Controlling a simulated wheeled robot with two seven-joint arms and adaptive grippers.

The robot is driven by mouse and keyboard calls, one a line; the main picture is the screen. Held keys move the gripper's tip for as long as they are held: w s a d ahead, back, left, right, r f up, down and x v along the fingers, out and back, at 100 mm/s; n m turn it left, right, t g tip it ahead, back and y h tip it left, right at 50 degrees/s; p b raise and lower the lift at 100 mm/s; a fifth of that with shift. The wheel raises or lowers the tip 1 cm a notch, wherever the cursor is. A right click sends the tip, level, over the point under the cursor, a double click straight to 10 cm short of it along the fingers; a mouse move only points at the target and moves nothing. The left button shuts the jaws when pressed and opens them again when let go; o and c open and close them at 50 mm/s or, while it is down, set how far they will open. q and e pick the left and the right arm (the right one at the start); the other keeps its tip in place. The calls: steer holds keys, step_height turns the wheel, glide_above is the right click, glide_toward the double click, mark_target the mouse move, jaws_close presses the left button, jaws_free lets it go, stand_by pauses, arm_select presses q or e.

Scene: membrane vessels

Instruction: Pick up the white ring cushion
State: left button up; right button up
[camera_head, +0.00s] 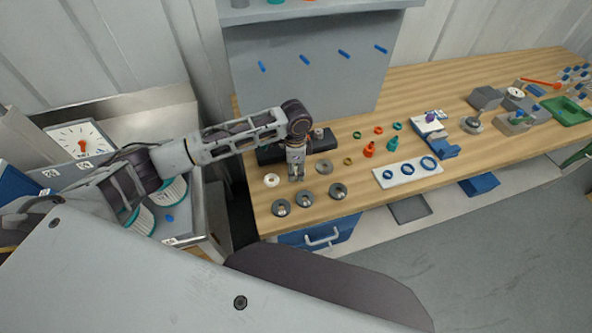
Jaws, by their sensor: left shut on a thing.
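The white ring cushion (271,180) lies flat near the left end of the wooden table (375,208). My left gripper (296,178) points down over the table just to its right, with a small gap between them in the picture. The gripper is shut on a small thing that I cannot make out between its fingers. A grey ring (324,167) lies to the right of the gripper. My right gripper is not in view.
Grey discs with knobs (304,199) line the table's front edge. A black block (325,142) stands behind the gripper. A white plate with blue rings (408,170) and small coloured parts lie to the right. A dial scale (82,143) stands at far left.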

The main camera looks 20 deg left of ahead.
arm_select(q)
step_height(320, 180, up, 10)
steer(key=shift+f, duration=0.25)
stand_by(0.3)
stand_by(0.4)
steer(key=shift+r+p, duration=2)
steer(key=shift+p, duration=0.55)
